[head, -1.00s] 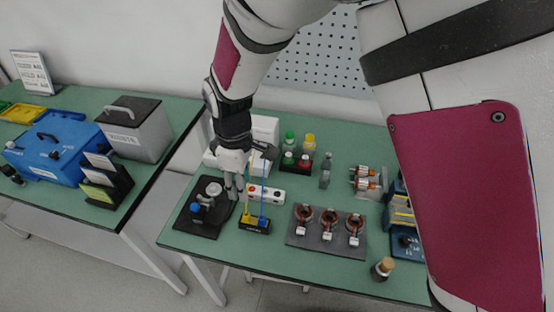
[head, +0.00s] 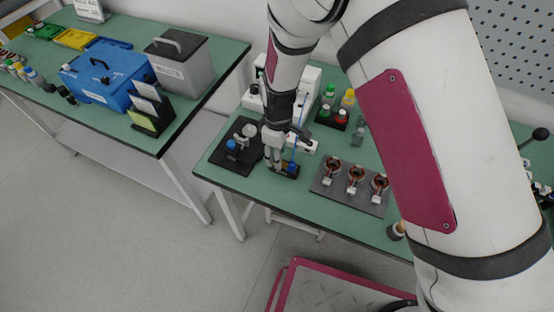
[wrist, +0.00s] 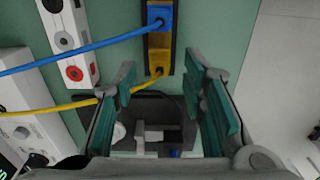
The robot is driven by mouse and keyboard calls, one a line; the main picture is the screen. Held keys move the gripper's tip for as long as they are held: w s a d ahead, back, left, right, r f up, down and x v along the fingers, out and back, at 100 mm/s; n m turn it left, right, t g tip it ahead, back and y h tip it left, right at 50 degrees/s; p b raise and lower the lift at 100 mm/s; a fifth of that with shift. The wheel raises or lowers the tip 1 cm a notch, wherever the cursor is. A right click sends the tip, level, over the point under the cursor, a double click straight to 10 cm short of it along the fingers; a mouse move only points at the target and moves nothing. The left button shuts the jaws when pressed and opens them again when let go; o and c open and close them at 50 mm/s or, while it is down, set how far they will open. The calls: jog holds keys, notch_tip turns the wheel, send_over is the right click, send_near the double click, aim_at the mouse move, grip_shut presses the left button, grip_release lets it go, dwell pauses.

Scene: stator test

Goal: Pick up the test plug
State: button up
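Two test plugs stand in a small black holder (head: 288,176) at the front of the green bench. The blue plug (head: 292,167) with its blue cable shows in the head view. In the wrist view the blue plug (wrist: 160,17) is at the top and the yellow plug (wrist: 159,55) is below it, nearer my fingers. My gripper (head: 273,162) hangs by the holder and hides the yellow plug in the head view. In the wrist view my gripper (wrist: 166,82) is open, its padded fingers apart with nothing held; the yellow plug lies ahead of the gap.
A black stand (head: 222,158) is left of the holder. A grey mat with several copper-wound stators (head: 350,203) is to the right. A white socket strip (wrist: 72,45) lies beside the holder. The yellow cable (wrist: 60,108) crosses near my left finger.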

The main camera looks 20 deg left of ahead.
jog(key=shift+f, duration=1.05)
grip_shut()
jog(key=shift+r, duration=0.1)
jog(key=shift+r, duration=0.85)
jog(key=shift+s+d+r+b, duration=0.1)
jog(key=shift+s+r+b, duration=0.3)
jog(key=shift+r, duration=0.45)
jog(key=s+d+r, duration=0.1)
jog(key=s+d, duration=0.2)
jog(key=s, duration=1.1)
jog(key=shift+s+d+r+b, duration=0.15)
jog(key=shift+s+r+b, duration=0.15)
jog(key=shift+s, duration=0.1)
